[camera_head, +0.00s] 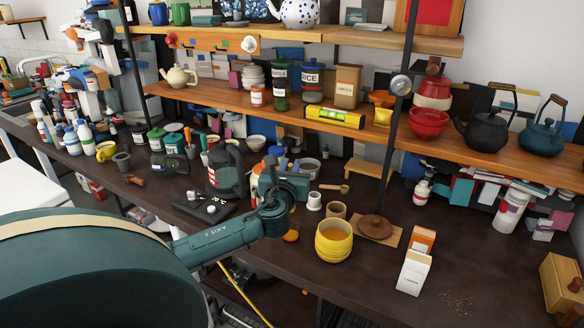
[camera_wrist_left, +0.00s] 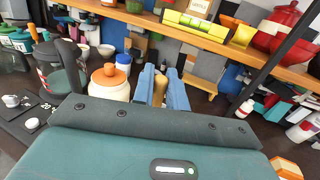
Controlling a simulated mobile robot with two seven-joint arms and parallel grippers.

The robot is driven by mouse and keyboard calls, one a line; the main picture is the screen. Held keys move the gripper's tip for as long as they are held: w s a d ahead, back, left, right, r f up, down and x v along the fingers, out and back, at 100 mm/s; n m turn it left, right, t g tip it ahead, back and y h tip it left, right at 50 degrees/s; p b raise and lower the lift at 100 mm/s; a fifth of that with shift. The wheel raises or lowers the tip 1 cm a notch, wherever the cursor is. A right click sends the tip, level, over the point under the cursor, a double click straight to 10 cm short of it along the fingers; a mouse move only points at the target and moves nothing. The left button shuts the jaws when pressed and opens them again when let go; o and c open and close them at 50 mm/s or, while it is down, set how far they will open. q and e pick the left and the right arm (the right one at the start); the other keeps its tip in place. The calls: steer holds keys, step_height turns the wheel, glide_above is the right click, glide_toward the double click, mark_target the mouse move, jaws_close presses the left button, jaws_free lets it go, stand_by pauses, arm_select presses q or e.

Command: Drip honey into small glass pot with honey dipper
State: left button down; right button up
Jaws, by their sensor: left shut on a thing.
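My left gripper (camera_head: 268,174) is over the middle of the dark counter. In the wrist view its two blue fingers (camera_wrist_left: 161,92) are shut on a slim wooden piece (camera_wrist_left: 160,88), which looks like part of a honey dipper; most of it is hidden. A yellow ribbed pot (camera_head: 333,242), like a honey pot, stands open on the counter to the right of the gripper. A small wooden stick with a thicker end (camera_head: 333,187) lies behind it. I cannot clearly pick out the small glass pot. My right gripper is not in view.
A brown round lid (camera_head: 375,226) lies on a board beside the yellow pot. A wooden cup (camera_head: 336,210), a white cup (camera_head: 314,201) and a white-orange carton (camera_head: 414,272) stand nearby. A jar with an orange lid (camera_wrist_left: 110,82) is left of the fingers. Shelves rise behind.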

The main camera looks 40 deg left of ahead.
arm_select(q)
steer(key=shift+f, duration=0.2)
steer(key=shift+f+b, duration=0.8)
steer(key=shift+f, duration=0.6)
steer(key=shift+r, duration=0.15)
steer(key=shift+r+p, duration=0.85)
steer(key=shift+p, duration=0.1)
steer(key=shift+r, duration=0.6)
steer(key=shift+d, duration=0.2)
steer(key=w+d, duration=0.4)
steer(key=d, duration=0.7)
steer(key=shift+d, duration=0.4)
stand_by(3.0)
